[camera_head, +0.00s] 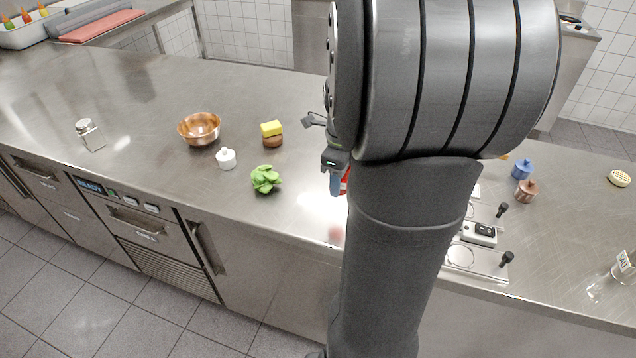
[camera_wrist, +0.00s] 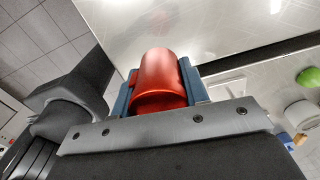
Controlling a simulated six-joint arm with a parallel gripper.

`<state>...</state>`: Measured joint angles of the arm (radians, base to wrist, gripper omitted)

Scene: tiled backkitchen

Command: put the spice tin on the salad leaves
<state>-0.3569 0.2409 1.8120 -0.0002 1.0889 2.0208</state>
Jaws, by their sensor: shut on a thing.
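The spice tin is a red metallic cylinder in the wrist view (camera_wrist: 162,80), held between the two blue fingers of my gripper (camera_wrist: 163,88). In the head view my gripper (camera_head: 337,185) is mostly hidden behind my arm, and only a sliver of the red tin (camera_head: 345,181) shows beside a blue finger. The gripper is shut on the tin, near the counter's front edge. The salad leaves (camera_head: 265,179) are a green bunch on the counter, to the left of my gripper. A green edge of them shows at the right of the wrist view (camera_wrist: 308,76).
Left of the leaves stand a white lidded pot (camera_head: 226,158), a copper bowl (camera_head: 199,128) and a glass shaker (camera_head: 90,135). A yellow sponge (camera_head: 271,128) sits on a brown piece behind the leaves. Right of my arm are a burner plate (camera_head: 478,258), a blue pot (camera_head: 521,169) and a copper pot (camera_head: 525,193).

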